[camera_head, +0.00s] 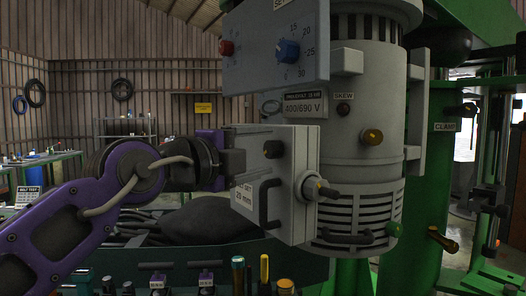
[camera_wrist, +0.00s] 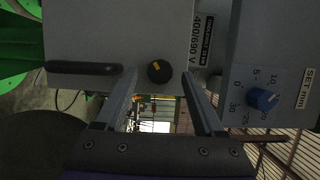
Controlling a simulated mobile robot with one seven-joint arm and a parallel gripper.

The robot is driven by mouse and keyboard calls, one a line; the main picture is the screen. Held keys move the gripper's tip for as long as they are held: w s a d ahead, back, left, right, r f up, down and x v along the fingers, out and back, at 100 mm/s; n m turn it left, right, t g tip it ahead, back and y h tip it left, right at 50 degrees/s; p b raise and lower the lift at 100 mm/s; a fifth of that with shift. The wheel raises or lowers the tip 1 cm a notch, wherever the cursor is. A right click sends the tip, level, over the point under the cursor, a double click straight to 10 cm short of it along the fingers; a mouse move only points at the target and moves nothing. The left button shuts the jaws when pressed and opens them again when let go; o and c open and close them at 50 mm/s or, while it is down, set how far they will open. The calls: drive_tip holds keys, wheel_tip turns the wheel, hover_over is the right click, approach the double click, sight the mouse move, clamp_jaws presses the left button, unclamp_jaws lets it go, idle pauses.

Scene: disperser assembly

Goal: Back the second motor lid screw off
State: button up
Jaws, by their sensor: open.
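The grey motor (camera_head: 362,100) stands upright in the head view, with a grey box and lid (camera_head: 300,160) on its left side. Contact cannot be told.
A control panel with a blue dial (camera_head: 287,50) hangs above the box, at right in the wrist view (camera_wrist: 262,98). A bench (camera_head: 170,268) with several coloured handles lies below. Brass knobs (camera_head: 372,137) stick out from the motor. Green frame posts (camera_head: 445,130) stand at right.

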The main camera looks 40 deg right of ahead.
drive_tip(key=shift+w+d, duration=0.1)
drive_tip(key=shift+d, duration=0.35)
drive_tip(key=shift+c, duration=0.2)
clamp_jaws()
